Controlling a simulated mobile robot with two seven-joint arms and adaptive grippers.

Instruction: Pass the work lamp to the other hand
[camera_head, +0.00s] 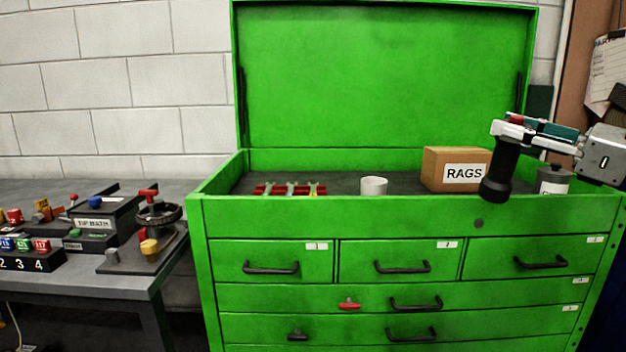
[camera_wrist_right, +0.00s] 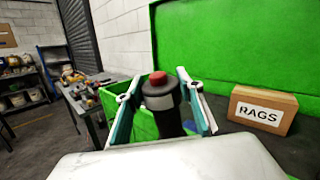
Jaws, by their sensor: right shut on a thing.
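The work lamp (camera_head: 499,172) is a black cylinder with a red button on its top end. It hangs roughly upright from my right gripper (camera_head: 510,126), in front of the right part of the green tool chest. In the right wrist view the lamp (camera_wrist_right: 163,100) stands between the two fingers of my right gripper (camera_wrist_right: 162,93), with its red top facing the camera. The right gripper is shut on the lamp near its upper end. The lower end of the lamp is near the chest's front rim; I cannot tell the gap. My left gripper is in neither view.
The green tool chest (camera_head: 400,215) has its lid raised. In its top tray are a RAGS box (camera_head: 455,168), a white cup (camera_head: 374,186), a red rack (camera_head: 290,189) and a grey canister (camera_head: 552,181). A grey workbench (camera_head: 120,280) with several devices stands at the left.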

